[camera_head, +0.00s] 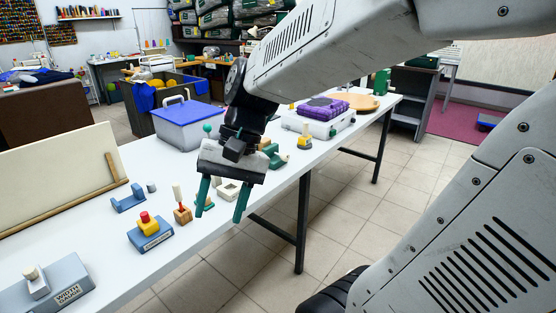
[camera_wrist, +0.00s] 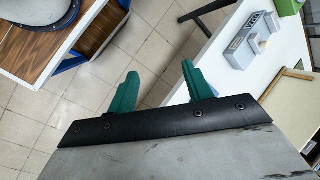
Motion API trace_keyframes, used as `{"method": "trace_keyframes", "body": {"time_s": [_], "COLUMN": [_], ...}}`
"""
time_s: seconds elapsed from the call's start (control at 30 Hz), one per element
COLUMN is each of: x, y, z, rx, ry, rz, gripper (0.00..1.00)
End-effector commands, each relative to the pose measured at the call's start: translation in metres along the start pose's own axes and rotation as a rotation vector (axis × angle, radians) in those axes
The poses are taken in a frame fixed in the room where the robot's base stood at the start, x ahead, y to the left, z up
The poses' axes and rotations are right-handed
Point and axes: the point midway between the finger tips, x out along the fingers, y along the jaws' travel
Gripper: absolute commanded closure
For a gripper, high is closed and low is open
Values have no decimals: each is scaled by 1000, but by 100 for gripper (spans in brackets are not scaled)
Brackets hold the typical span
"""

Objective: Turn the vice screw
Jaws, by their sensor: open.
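My gripper (camera_head: 219,208) hangs over the front edge of the white table, pointing down, its two teal fingers apart with nothing between them. It also shows open in the wrist view (camera_wrist: 160,72), with floor tiles between and beyond the fingers. A green block-like thing (camera_head: 277,156), perhaps the vice, stands on the table just behind and right of my gripper. It is partly hidden by my wrist, and I cannot make out its screw. I see no vice in the wrist view.
The long white table (camera_head: 112,262) holds a blue-lidded box (camera_head: 188,125), a red-and-yellow piece on a blue block (camera_head: 150,235), a grey labelled block (camera_head: 50,287) and a leaning cream board (camera_head: 55,165). Tiled floor is free in front.

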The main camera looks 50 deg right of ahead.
Motion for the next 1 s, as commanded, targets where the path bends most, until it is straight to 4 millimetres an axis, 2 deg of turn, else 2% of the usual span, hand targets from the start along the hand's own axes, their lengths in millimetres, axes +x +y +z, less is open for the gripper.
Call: {"method": "trace_keyframes", "body": {"time_s": [0.03, 0.1, 0.17, 0.2, 0.27, 0.37, 0.4, 0.47, 0.5, 0.57, 0.6, 0.67, 0.7, 0.8, 0.9, 1.0], "x": [0, -2, -5, -8, -12, -21, -24, -29, -32, -36, -38, -39, -39, -36, -32, -29], "y": [-5, -12, -15, -15, -10, 8, 20, 43, 61, 93, 118, 157, 184, 247, 296, 326], "z": [-22, -52, -81, -102, -135, -193, -217, -253, -276, -310, -330, -358, -373, -400, -415, -422], "rx": [114, 265, 395, 480, 608, 819, 901, 1022, 1101, 1216, 1290, 1390, 1450, 1574, 1654, 1699], "ry": [-40, -89, -127, -150, -183, -232, -248, -272, -286, -302, -311, -322, -327, -331, -330, -328], "rz": [-75, -193, -296, -367, -477, -667, -746, -867, -951, -1079, -1166, -1294, -1376, -1557, -1694, -1779], "gripper": [50, 50, 50, 50, 50, 50, 50, 50, 50, 50, 50, 50, 50, 50, 50, 50]}}
